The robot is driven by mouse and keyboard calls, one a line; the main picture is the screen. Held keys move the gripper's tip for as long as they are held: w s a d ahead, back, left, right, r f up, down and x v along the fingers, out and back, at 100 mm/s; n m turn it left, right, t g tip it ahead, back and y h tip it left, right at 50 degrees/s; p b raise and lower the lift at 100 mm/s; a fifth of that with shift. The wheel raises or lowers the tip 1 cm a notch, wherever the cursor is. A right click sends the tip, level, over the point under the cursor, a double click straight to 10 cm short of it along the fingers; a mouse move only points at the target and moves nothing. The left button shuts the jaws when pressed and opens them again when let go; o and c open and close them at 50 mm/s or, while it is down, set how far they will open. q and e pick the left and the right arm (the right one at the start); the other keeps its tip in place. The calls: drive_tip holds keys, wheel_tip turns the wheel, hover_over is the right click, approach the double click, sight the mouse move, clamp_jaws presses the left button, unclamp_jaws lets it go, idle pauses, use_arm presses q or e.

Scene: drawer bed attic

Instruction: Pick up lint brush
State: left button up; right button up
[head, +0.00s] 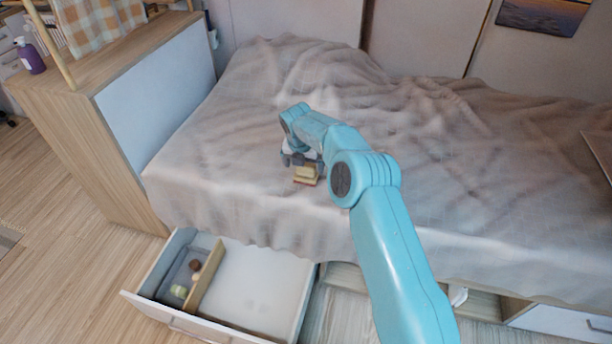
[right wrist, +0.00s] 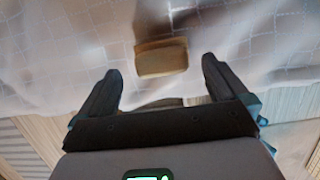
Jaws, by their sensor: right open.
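The lint brush (head: 307,174) looks like a small tan wooden block with a pale layer, lying on the bed cover near its front edge. In the right wrist view the brush (right wrist: 161,57) lies just beyond and between the two dark fingertips. My right gripper (head: 300,160) is at the brush in the head view, partly hidden by its own wrist. In the right wrist view the right gripper (right wrist: 160,78) is open with nothing between its fingers. My left gripper is not in view.
The bed (head: 460,150) has a rumpled grey-beige cover. Below it an open drawer (head: 255,290) holds a few small items in its left compartment. A wooden cabinet (head: 120,85) stands left, with a purple bottle (head: 30,56) on it. Wood floor is free at left.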

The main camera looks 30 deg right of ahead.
sight(306, 171)
drive_tip(key=x, duration=0.2)
drive_tip(key=b+x, duration=0.1)
drive_tip(key=x, duration=0.2)
drive_tip(key=shift+w+d+f, duration=0.1)
drive_tip(key=shift+d+f, duration=0.15)
drive_tip(key=shift+d, duration=0.05)
drive_tip(key=c, duration=1.1)
drive_tip(key=shift+r, duration=0.15)
wheel_tip(306, 171, up, 10)
drive_tip(key=shift+r+p, duration=0.15)
drive_tip(key=shift+p, duration=1.05)
wheel_tip(306, 171, up, 10)
drive_tip(key=p, duration=0.5)
drive_tip(key=shift+f, duration=0.25)
